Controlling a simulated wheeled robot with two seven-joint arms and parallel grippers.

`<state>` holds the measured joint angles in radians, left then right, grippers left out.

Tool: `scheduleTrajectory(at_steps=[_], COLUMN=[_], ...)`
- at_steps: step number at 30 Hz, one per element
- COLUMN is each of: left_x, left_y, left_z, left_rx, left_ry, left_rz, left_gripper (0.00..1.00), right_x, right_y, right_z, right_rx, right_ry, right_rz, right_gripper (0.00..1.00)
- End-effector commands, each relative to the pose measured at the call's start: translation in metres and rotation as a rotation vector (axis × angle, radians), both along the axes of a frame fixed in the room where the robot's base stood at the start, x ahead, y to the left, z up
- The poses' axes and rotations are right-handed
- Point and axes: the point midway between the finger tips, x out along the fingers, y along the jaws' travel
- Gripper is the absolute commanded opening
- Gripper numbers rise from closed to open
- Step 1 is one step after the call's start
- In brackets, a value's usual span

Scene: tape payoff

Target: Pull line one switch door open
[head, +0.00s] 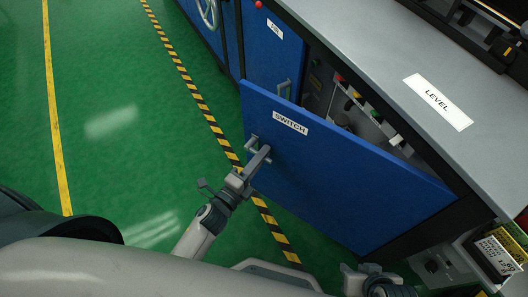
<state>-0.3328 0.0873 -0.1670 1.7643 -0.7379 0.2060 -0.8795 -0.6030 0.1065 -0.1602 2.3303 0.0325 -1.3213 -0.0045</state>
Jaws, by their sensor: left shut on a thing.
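The blue switch door (330,185) with a white SWITCH label (290,122) stands partly open from the cabinet, swung out toward me, with its right side at the cabinet. Its metal handle (252,143) is near the door's left edge. My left gripper (256,160) is shut on the handle. Inside the opening, small coloured parts and dark knobs (349,104) show above the door's top edge; the lower inside is hidden by the door. My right gripper (372,278) is low at the bottom edge, partly cut off, and its fingers are not clear.
A grey worktop (385,60) with a LEVEL label (438,101) lies above the opening. Another blue door (272,50) with a handle is further left. A yellow-black floor stripe (200,100) runs along the cabinets. The green floor (110,120) to the left is clear.

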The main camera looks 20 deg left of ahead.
Motion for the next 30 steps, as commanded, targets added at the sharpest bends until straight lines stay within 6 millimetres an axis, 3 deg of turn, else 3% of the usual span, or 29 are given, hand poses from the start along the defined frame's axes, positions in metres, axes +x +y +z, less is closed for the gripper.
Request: scheduleTrajectory(at_steps=[3,4,6,20,30], left_x=[-0.001,-0.001,0.0,-0.006,-0.049], left_y=[-0.001,-0.001,-0.001,0.002,0.017], left_z=[-0.001,-0.001,-0.001,-0.001,-0.002], left_rx=[-0.001,-0.001,-0.001,0.0,0.0], left_ry=[0.001,0.001,0.001,0.002,0.004], left_rz=[-0.003,-0.003,-0.003,0.0,0.0], left_gripper=[0.0,0.19,0.31,0.31,0.31], right_x=[-0.001,-0.001,0.0,0.008,0.008], right_y=[0.0,0.0,0.0,0.001,0.003], right_z=[0.0,0.0,0.0,0.003,0.001], right_rx=[0.001,0.001,0.001,0.001,0.008], right_ry=[0.0,0.0,0.0,-0.015,-0.026], right_rz=[0.0,0.0,0.0,0.002,0.002], right_gripper=[0.31,0.31,0.31,0.31,0.31])
